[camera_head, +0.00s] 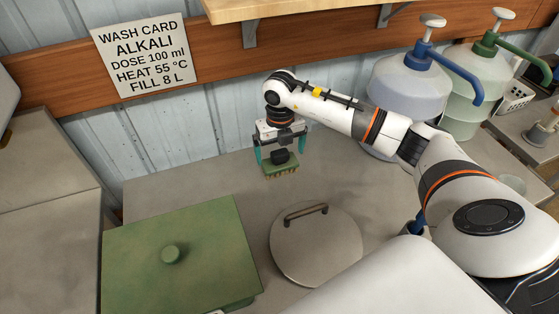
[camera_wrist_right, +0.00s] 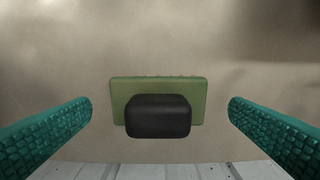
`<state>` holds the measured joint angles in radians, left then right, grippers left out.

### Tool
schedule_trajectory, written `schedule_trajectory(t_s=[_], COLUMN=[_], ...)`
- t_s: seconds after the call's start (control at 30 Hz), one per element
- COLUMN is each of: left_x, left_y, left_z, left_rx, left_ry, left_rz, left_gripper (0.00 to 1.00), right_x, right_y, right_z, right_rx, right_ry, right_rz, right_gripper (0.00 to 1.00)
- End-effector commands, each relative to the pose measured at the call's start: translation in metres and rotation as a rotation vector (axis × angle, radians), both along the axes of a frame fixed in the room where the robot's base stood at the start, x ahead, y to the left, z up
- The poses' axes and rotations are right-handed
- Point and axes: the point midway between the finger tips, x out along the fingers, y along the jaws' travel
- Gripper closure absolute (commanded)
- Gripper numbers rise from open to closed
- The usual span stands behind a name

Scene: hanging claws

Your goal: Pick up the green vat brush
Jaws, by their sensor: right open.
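The green vat brush (camera_head: 283,170) has a green block, a black grip on top and tan bristles below. It is at the back of the grey counter, near the wall. In the right wrist view the brush (camera_wrist_right: 118,98) is centred, its black handle (camera_wrist_right: 158,117) towards the viewer. My right gripper (camera_head: 281,153) is open above the brush, its teal fingers to either side of the handle. The wrist view shows clear gaps between both fingers and the brush. My left gripper is not in view.
A green lidded box (camera_head: 205,225) stands at front left, and a round grey lid with a handle (camera_head: 305,255) lies right of it. Pump jugs with blue (camera_head: 400,100) and green (camera_head: 470,95) tops stand at back right. A wooden shelf (camera_head: 300,8) overhangs the wall.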

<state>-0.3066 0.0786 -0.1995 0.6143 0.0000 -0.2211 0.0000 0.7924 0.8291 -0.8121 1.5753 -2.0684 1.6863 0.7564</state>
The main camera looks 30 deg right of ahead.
Motion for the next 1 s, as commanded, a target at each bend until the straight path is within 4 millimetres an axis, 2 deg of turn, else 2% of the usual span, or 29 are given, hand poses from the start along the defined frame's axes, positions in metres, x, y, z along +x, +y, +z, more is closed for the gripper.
schedule_trajectory(t_s=[0.2,0.33,0.63,0.87,1.0], left_x=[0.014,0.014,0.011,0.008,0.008], left_y=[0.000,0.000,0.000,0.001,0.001], left_z=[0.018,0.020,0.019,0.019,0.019], left_rx=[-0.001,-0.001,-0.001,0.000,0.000], left_ry=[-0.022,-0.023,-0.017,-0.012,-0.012], left_rz=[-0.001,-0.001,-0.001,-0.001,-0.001], left_gripper=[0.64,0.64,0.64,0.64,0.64], right_x=[0.004,0.005,0.006,0.006,0.006], right_y=[-0.002,-0.003,-0.003,-0.003,-0.003], right_z=[-0.026,-0.044,-0.051,-0.051,-0.050], right_rx=[0.000,0.002,0.000,0.001,0.001], right_ry=[0.006,0.003,0.000,0.000,-0.001], right_rz=[0.000,-0.001,0.001,0.000,0.000], right_gripper=[0.00,0.00,0.00,0.36,0.36])
